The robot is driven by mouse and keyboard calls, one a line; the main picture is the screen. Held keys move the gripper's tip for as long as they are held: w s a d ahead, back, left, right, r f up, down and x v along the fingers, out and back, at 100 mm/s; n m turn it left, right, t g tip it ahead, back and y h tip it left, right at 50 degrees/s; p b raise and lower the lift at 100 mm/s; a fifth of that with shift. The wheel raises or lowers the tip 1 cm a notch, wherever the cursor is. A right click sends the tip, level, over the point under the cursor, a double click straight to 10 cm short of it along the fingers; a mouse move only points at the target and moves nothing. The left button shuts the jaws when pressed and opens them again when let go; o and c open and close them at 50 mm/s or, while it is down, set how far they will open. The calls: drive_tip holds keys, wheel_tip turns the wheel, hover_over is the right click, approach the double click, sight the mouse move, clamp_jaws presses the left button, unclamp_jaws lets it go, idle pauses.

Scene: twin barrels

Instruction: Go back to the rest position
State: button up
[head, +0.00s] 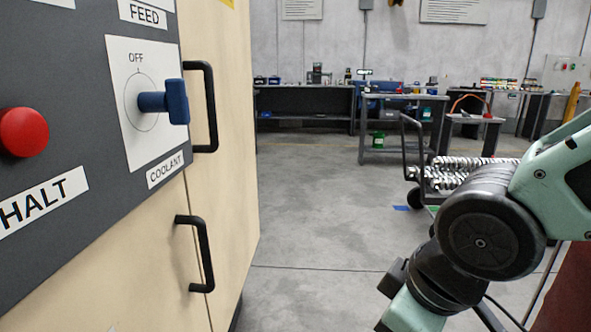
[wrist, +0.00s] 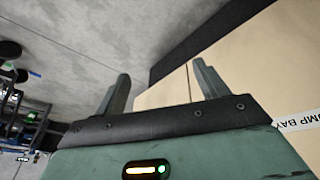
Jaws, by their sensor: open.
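My gripper (wrist: 160,88) shows in the wrist view with its two fingers spread wide apart and nothing between them. Behind the fingers are the grey floor and the lower part of a cream cabinet (wrist: 245,65). In the head view my arm is folded at the lower right, and the gripper's fingers are out of the picture. The blue coolant knob (head: 165,102) sticks out from its white plate on the dark panel at the left, with its handle upright. My arm is well apart from the knob.
The cream cabinet also fills the left of the head view, with two black handles (head: 205,105) and a red halt button (head: 23,132). A cart (head: 448,175) with metal parts stands behind my arm. Workbenches (head: 305,103) line the back wall. The middle floor is clear.

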drive_tip(key=s+d+f+m+g+h, duration=0.1)
drive_tip(key=s+d+f+m+g, duration=0.15)
drive_tip(key=s, duration=0.45)
wheel_tip(320, 180, up, 24)
drive_tip(key=p, duration=2.3)
drive_tip(key=shift+s+a+f+g, duration=0.15)
drive_tip(key=shift+s+a+g, duration=0.2)
drive_tip(key=shift+s, duration=0.05)
